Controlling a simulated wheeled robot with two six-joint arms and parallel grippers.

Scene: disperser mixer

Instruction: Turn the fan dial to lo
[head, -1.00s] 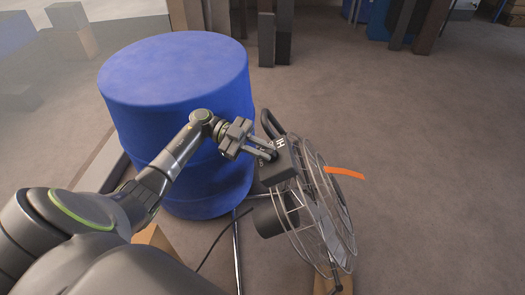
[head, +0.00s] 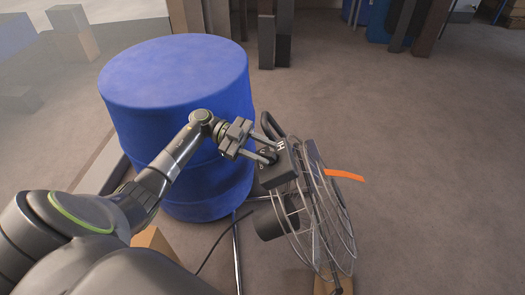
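The fan (head: 318,222) stands at the centre right, with a round wire cage and a dark motor housing. Its dark control box (head: 284,165) sits at the top left of the cage and bears a white "H" mark. The fan dial (head: 267,157) is on the box's left side, mostly hidden by my fingers. My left gripper (head: 267,156) reaches in from the left, with its fingertips at the dial, seemingly one on each side of it. Whether the fingers press on the dial is too small to tell. My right gripper is not in view.
A large blue drum (head: 175,75) stands just behind and left of the fan, close to my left arm. A dark cable (head: 222,238) runs below. The floor to the right is clear.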

